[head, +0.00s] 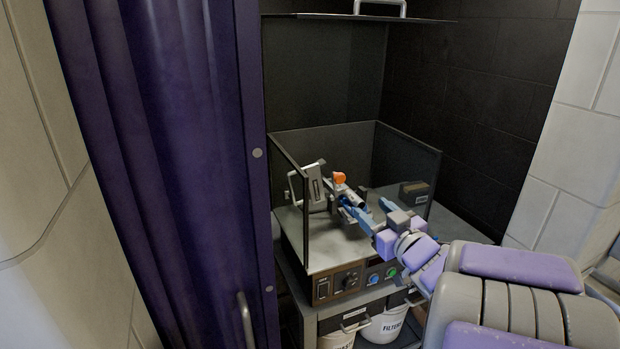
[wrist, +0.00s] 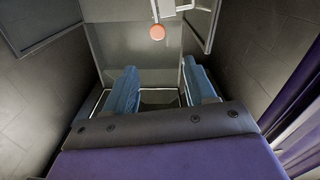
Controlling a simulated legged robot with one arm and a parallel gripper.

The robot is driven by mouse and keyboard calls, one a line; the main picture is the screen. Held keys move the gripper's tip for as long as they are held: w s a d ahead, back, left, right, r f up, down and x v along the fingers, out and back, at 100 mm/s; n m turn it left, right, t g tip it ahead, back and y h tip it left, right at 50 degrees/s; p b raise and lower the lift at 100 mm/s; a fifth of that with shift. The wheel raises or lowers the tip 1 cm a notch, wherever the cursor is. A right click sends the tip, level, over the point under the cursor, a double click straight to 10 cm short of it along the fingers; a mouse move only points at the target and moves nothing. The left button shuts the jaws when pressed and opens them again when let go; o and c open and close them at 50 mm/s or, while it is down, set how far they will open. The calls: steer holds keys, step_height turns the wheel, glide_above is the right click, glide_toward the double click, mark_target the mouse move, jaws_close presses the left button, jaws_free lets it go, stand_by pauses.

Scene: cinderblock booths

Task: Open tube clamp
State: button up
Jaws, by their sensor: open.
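In the head view, a grey metal clamp-like fixture (head: 316,188) stands inside an open-topped dark enclosure (head: 412,160). An orange round knob (head: 339,177) shows just to its right. I cannot tell whether this clamp is open or shut. My gripper (head: 364,208), with blue fingers, reaches into the enclosure from the right, its tips close to the knob. In the wrist view, the fingers of my gripper (wrist: 161,82) are spread apart with nothing visible between them. The orange knob (wrist: 157,32) shows beyond the fingertips, apart from them. Any tube is hard to make out.
A purple curtain (head: 170,130) hangs at the left. A raised dark lid (head: 360,17) with a handle is above. The front panel (head: 350,282) carries knobs and buttons. A white bucket marked FILTERS (head: 386,326) stands below. A small dark block (head: 413,190) sits inside at the right.

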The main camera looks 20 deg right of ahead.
steer(key=w+p, duration=0.3)
steer(key=p, duration=0.5)
glide_toward(341, 179)
steer(key=w, duration=0.9)
steer(key=shift+w, duration=0.4)
steer(key=shift+w+a, duration=0.3)
steer(key=shift+w, duration=0.2)
steer(key=shift+c, duration=0.3)
steer(key=shift+d, duration=0.1)
jaws_close()
